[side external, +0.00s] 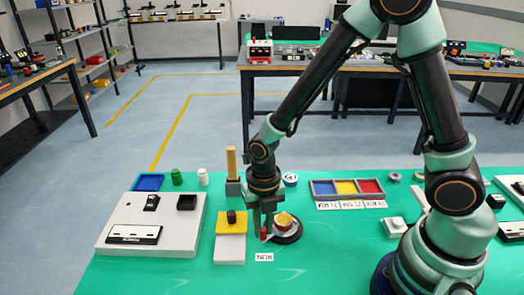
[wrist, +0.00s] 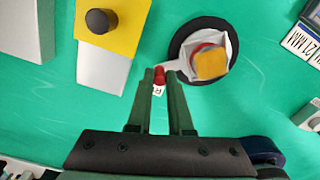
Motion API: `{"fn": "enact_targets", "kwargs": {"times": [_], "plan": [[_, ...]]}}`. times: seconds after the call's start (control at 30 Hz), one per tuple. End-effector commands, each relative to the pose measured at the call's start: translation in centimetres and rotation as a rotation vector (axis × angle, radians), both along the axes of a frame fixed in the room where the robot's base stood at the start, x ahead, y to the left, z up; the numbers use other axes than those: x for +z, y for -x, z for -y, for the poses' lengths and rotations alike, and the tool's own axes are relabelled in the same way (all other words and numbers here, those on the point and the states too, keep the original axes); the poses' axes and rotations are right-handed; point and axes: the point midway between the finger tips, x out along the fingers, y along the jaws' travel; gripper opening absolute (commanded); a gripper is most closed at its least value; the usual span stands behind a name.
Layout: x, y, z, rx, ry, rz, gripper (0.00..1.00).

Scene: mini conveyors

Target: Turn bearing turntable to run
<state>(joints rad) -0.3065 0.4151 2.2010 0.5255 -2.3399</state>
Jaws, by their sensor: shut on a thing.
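The bearing turntable is a round black disc (side external: 291,238) on the green table, also in the wrist view (wrist: 176,62). On it sit a pale tray and a yellow and red piece (wrist: 210,62). A pale lever reaches left from the disc to a red knob (wrist: 159,73). My gripper (side external: 264,232) points down at the turntable's left side. Its fingers (wrist: 161,76) are shut on the red knob. A white label reading RUN (side external: 264,257) lies in front of the knob; in the wrist view the fingers partly hide it (wrist: 158,90).
A yellow and white block (side external: 230,225) with a black knob stands just left of my gripper. A grey panel (side external: 125,245) lies farther left. A tray with blue, yellow and red compartments (side external: 347,197) is behind to the right. Green table in front is clear.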

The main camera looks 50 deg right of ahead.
Motion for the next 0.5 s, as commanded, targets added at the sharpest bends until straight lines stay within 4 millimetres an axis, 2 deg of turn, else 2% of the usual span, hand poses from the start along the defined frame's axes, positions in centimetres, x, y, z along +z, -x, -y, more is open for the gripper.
{"fn": "enact_targets", "kwargs": {"times": [0.5], "plan": [[0.0,1.6,0.0,0.254,0.0,0.001,0.0]]}}
